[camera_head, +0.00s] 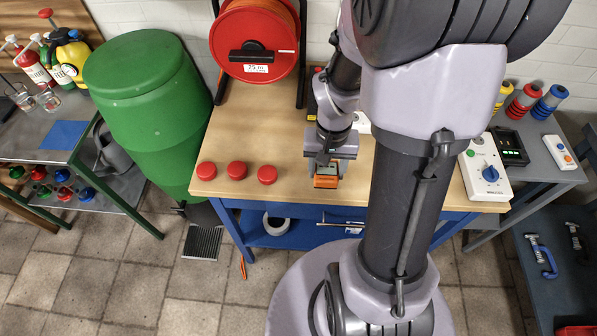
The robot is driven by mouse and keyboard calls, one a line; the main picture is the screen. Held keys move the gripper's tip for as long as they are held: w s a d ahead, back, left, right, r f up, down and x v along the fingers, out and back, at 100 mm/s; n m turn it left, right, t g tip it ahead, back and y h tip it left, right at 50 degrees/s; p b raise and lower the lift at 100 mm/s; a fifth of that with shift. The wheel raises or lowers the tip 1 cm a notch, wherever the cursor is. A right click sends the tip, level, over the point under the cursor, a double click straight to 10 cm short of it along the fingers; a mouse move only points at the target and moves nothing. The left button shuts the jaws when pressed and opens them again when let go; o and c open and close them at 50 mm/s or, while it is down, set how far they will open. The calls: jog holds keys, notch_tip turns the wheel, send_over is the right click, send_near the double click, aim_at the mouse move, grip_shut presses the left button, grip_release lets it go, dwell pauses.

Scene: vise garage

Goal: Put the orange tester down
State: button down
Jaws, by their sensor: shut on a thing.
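The orange tester (326,182) is in my gripper (327,168), over the front part of the wooden workbench (228,130). My gripper is shut on it and points down. Only the tester's orange end shows below the jaws. I cannot tell whether the tester touches the bench top or hangs just above it.
Three red caps (237,170) stand at the bench's front left. A red cable reel (257,45) stands at the back. A white box with a blue knob (488,172) sits at the right end. Bare wood lies between the caps and my gripper. A green barrel (145,90) stands left.

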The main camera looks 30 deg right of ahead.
send_over(304, 175)
jog(key=shift+d+f+b, duration=0.15)
jog(key=shift+f+b, duration=0.25)
jog(key=shift+b, duration=0.05)
notch_tip(304, 175, down, 4)
jog(key=shift+r+b, duration=0.2)
jog(key=shift+b, duration=0.9)
jog(key=shift+r, duration=0.2)
jog(key=shift+f, duration=0.1)
jog(key=c, duration=0.6)
grip_release()
jog(key=shift+f, duration=0.1)
